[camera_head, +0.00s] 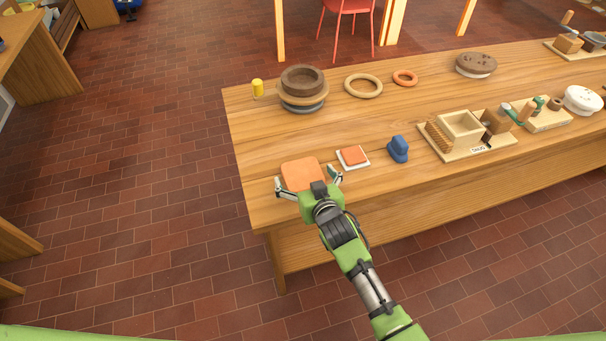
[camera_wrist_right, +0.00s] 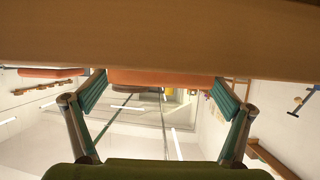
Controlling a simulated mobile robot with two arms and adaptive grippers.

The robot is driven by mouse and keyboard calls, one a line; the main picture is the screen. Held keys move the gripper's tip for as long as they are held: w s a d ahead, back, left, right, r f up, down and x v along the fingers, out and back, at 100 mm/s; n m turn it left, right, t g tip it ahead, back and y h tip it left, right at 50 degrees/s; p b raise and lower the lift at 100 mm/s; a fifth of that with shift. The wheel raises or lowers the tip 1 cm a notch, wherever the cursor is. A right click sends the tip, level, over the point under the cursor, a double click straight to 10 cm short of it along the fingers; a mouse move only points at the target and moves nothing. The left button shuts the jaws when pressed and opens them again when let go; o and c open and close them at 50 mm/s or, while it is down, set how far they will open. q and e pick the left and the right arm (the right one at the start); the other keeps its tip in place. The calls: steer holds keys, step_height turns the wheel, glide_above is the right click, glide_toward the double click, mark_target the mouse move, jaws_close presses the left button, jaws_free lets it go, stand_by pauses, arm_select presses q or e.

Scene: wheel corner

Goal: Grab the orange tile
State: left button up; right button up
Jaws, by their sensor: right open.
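A large flat orange tile (camera_head: 301,171) lies on the wooden table near its front left corner. My right gripper (camera_head: 308,180) is open at the tile's front side, its fingers spread to the left and right of it. In the right wrist view the orange tile (camera_wrist_right: 165,77) shows between the two teal finger pads; I cannot tell if they touch it. A smaller orange square (camera_head: 353,155) sits on a white square just right of the gripper. My left gripper is not in view.
The wooden table (camera_head: 262,132) has a blue object (camera_head: 398,149) right of the small square and a wooden box tray (camera_head: 467,150) farther right. Behind are a brown round pot (camera_head: 303,88), a yellow cylinder (camera_head: 257,87) and rings (camera_head: 363,86). Bare tabletop lies behind the tile.

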steer(key=c, duration=1.6)
steer(key=shift+o, duration=0.2)
steer(key=shift+r, duration=0.1)
steer(key=shift+r, duration=0.1)
